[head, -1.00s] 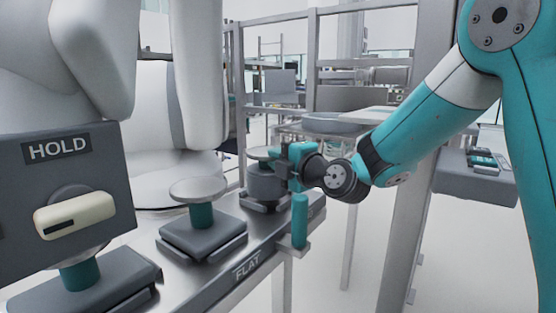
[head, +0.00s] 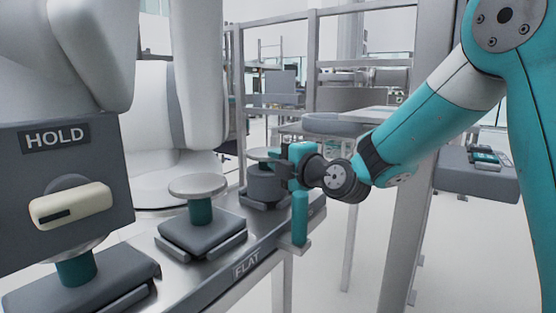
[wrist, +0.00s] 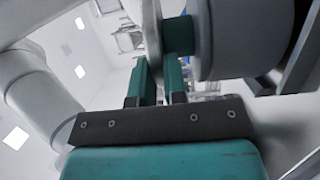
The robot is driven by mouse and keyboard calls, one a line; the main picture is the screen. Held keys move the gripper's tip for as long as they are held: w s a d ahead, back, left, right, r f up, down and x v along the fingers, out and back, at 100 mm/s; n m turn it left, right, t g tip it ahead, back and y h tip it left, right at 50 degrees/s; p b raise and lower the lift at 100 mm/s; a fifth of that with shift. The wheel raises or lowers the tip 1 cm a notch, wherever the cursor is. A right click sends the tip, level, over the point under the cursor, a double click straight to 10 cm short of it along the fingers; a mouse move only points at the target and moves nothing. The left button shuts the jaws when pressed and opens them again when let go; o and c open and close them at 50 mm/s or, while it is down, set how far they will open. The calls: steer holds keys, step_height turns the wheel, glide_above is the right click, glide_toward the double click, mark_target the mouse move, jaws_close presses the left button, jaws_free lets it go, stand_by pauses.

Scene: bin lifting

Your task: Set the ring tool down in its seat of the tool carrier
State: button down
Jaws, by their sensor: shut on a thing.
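The ring tool (head: 266,185), a dark grey round body with a teal neck and a pale disc on top, is upright at the far end of the tool carrier (head: 222,278). It also shows in the wrist view (wrist: 240,40), lying across the upper right.
Another disc-topped tool (head: 199,188) stands in the middle seat. A grey block marked HOLD (head: 75,170) with a cream handle fills the near left. A teal post (head: 300,217) rises beside the carrier's right edge, below my gripper. White machine housings stand behind on the left.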

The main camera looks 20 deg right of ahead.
steer(key=shift+f+b, duration=0.3)
steer(key=shift+b, duration=0.6)
stand_by(0.6)
steer(key=c, duration=1.2)
jaws_free()
steer(key=shift+o, duration=0.5)
steer(key=b+v, duration=0.7)
steer(key=v, duration=1)
steer(key=shift+s, duration=0.2)
steer(key=shift+f, duration=0.15)
